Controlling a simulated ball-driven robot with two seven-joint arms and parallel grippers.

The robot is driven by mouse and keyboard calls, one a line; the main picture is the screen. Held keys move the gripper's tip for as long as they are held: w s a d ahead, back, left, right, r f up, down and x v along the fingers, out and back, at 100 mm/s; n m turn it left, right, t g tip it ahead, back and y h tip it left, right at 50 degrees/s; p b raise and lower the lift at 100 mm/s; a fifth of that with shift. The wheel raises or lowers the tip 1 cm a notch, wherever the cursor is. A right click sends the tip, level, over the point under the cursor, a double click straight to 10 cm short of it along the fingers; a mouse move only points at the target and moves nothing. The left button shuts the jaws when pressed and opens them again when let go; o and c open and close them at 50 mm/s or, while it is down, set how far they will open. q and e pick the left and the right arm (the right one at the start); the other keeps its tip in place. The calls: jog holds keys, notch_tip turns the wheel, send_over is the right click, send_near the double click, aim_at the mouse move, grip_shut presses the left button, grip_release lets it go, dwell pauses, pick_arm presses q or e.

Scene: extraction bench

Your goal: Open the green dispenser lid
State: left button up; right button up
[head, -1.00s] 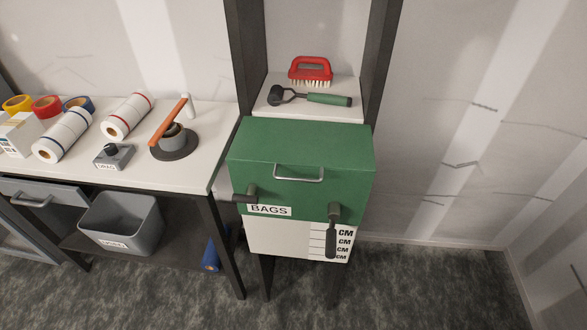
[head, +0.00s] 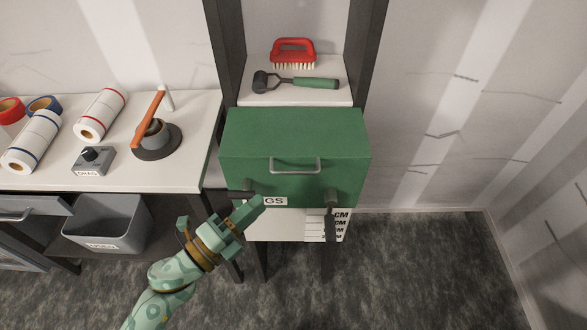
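The green dispenser lid (head: 294,130) is closed on top of the cabinet and has a metal bar handle (head: 295,171) on its front. Below the handle, a dark left latch lever (head: 238,194) points sideways to the left. A dark right latch lever (head: 331,220) hangs straight down. My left gripper (head: 236,213) is in front of the cabinet's lower left, just below the left lever. Its fingers look apart, with nothing seen between them. One finger covers part of the BAGS label (head: 274,201). Whether it touches the front cannot be told. My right gripper is out of view.
A grey bin (head: 107,224) is beneath. Floor at right is clear.

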aim_at(294, 173)
pick_arm(q)
jog(key=x, duration=1.2)
jog(key=shift+a, duration=0.1)
jog(key=shift+c, duration=0.3)
grip_shut()
